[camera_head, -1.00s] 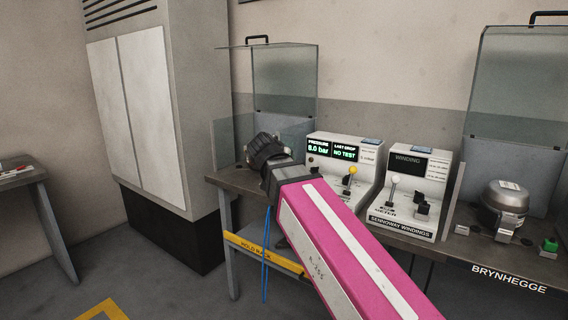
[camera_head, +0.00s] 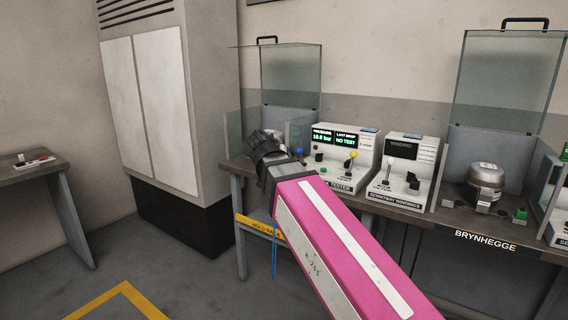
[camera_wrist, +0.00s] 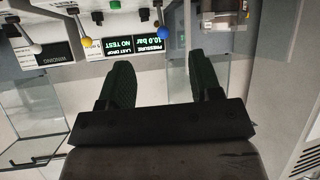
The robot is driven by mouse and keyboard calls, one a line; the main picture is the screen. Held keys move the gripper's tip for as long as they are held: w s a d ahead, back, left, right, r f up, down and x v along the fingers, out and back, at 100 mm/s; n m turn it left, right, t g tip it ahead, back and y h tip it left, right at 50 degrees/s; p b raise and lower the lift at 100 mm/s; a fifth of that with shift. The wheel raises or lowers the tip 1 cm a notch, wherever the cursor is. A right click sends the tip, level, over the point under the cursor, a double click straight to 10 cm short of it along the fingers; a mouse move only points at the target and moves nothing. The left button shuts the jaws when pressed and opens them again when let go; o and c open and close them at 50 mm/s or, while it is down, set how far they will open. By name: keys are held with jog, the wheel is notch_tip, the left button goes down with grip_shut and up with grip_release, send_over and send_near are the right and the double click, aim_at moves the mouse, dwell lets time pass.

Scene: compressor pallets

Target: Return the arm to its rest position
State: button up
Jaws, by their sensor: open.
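My gripper (camera_wrist: 150,85) is open in the wrist view, its two dark green fingers apart with nothing between them. In the head view my pink and white arm reaches from the bottom right toward the left end of the workbench (camera_head: 360,202), and the dark wrist hides the fingertips. The wrist view looks upside down at the tester (camera_wrist: 115,20), whose screen reads 10.0 bar and NO TEST. The tester (camera_head: 340,150) stands just right of my wrist in the head view.
A winding unit (camera_head: 402,172) and a round compressor (camera_head: 486,184) stand further right on the bench. Clear guard panels (camera_head: 290,80) rise behind. A tall grey cabinet (camera_head: 150,105) stands left, and a side table (camera_head: 30,168) at far left. The floor between is clear.

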jog(key=d+f+n+g, duration=0.15)
jog(key=d+f, duration=0.25)
jog(key=f, duration=0.4)
jog(key=s+d+f+g+y, duration=0.1)
jog(key=d+f+g, duration=0.1)
jog(key=d+f, duration=0.35)
jog(key=d+f+n+g, duration=0.1)
jog(key=d+f+g, duration=0.1)
jog(key=f, duration=0.7)
jog(key=s+d+f+g+y, duration=0.1)
jog(key=s+d+f, duration=0.3)
jog(key=f, duration=0.6)
jog(key=s+d+f+g+y, duration=0.2)
jog(key=s+d+f+g, duration=0.2)
jog(key=s+f, duration=0.3)
notch_tip(320, 180, down, 3)
jog(key=shift+d+r+n, duration=0.15)
jog(key=shift+d+n, duration=0.2)
jog(key=shift+d, duration=0.4)
